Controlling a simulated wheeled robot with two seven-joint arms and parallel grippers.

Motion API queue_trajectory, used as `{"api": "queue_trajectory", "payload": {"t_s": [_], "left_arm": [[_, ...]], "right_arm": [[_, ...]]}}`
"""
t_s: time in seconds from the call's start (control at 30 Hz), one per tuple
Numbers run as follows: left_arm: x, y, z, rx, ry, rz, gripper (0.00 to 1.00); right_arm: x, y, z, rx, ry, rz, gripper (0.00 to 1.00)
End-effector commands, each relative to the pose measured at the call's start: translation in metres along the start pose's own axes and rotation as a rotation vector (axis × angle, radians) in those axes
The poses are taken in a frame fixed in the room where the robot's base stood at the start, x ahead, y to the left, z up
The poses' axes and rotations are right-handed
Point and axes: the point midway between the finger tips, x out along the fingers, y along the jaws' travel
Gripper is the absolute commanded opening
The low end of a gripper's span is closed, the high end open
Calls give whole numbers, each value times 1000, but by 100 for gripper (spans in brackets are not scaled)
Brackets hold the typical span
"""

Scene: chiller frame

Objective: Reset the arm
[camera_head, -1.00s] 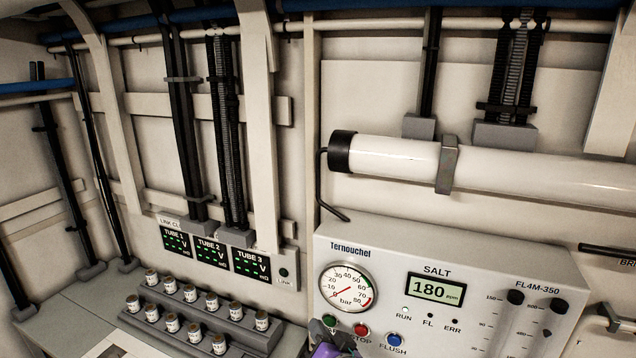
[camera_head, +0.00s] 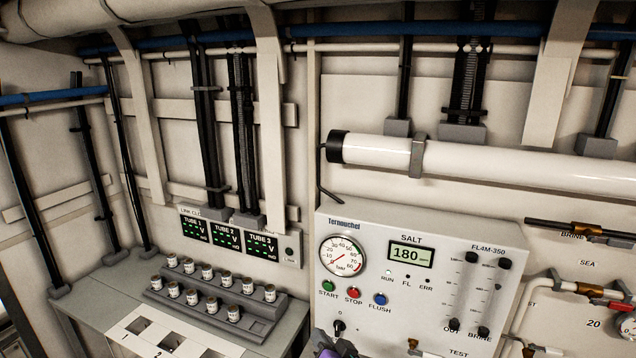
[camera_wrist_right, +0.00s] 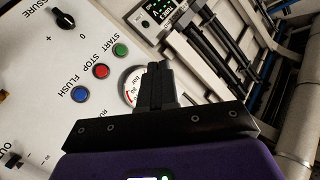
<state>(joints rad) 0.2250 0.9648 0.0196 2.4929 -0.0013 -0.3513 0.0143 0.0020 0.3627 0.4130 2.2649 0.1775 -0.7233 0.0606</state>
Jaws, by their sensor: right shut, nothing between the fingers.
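My right gripper (camera_head: 328,350) shows only in part at the bottom edge of the head view, in front of the lower part of the white control panel (camera_head: 350,245). Its purple body shows there. In the right wrist view, its dark fingers (camera_wrist_right: 156,68) are together with nothing between them. They partly cover the pressure gauge (camera_wrist_right: 131,88). The green (camera_wrist_right: 120,50), red (camera_wrist_right: 101,71) and blue (camera_wrist_right: 80,94) buttons lie beside the fingers, apart from them in the picture. My left gripper is in neither view.
A stepped grey rack (camera_head: 262,327) with several small labelled canisters stands on the bench at left. Three tube displays (camera_head: 228,237) are on the wall behind. A white cylinder (camera_head: 480,160) runs above the panel. Pipes and valves (camera_head: 585,288) are at right.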

Motion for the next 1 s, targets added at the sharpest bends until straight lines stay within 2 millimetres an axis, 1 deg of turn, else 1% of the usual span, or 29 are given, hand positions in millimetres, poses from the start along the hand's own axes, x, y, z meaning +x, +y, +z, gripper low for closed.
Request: {"api": "queue_trajectory", "payload": {"t_s": [0.03,0.17,0.27,0.37,0.47,0.5,0.57,0.6,0.67,0.7,0.77,0.8,0.87,0.9,0.93,1.0], "left_arm": [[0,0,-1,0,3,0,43],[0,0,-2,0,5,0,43],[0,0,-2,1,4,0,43],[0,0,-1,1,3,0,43],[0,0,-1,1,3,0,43],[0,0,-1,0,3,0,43],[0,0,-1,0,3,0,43],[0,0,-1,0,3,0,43],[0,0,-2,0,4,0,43],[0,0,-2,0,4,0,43],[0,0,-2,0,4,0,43],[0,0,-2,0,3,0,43],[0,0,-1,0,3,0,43],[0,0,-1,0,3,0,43],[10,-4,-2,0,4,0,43],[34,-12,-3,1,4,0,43]], "right_arm": [[2,13,12,3,-32,21,0],[4,43,43,6,-116,72,0],[3,68,70,13,-189,115,0],[-2,97,103,22,-279,164,0],[-15,132,147,39,-399,226,0],[-24,149,168,49,-458,257,0],[-41,173,202,66,-557,302,0],[-55,188,225,80,-625,333,0],[-79,207,257,101,-726,373,0],[-96,218,277,117,-792,399,0],[-123,231,306,141,-890,433,0],[-142,238,323,159,-954,455,0],[-173,246,348,187,-1051,485,0],[-194,250,363,208,-1116,503,0],[-192,256,372,207,-1120,503,0],[-182,270,387,201,-1104,499,0]]}}
